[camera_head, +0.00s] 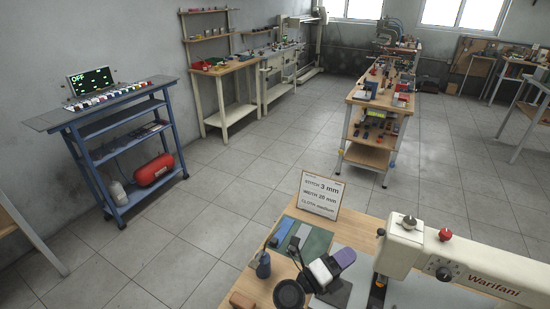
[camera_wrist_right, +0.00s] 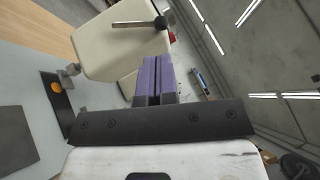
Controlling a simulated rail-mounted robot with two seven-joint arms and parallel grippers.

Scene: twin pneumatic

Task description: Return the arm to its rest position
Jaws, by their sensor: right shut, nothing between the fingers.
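My right gripper (camera_head: 347,256) is over the sewing table at the bottom of the head view, left of the cream sewing machine (camera_head: 465,262). Its purple fingers also show in the wrist view (camera_wrist_right: 155,78), pressed together with nothing between them. The sewing machine's cream head (camera_wrist_right: 118,45) with a dark lever is close beyond the fingers there. I cannot tell the exact gap. My left gripper is not in view.
The sewing table (camera_head: 262,290) bears a card sign (camera_head: 321,195), a green mat (camera_head: 312,243) with strips and a dark blue bottle (camera_head: 263,265). A blue cart (camera_head: 120,145) stands left. A narrow workbench (camera_head: 372,132) stands behind. Tiled floor between is clear.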

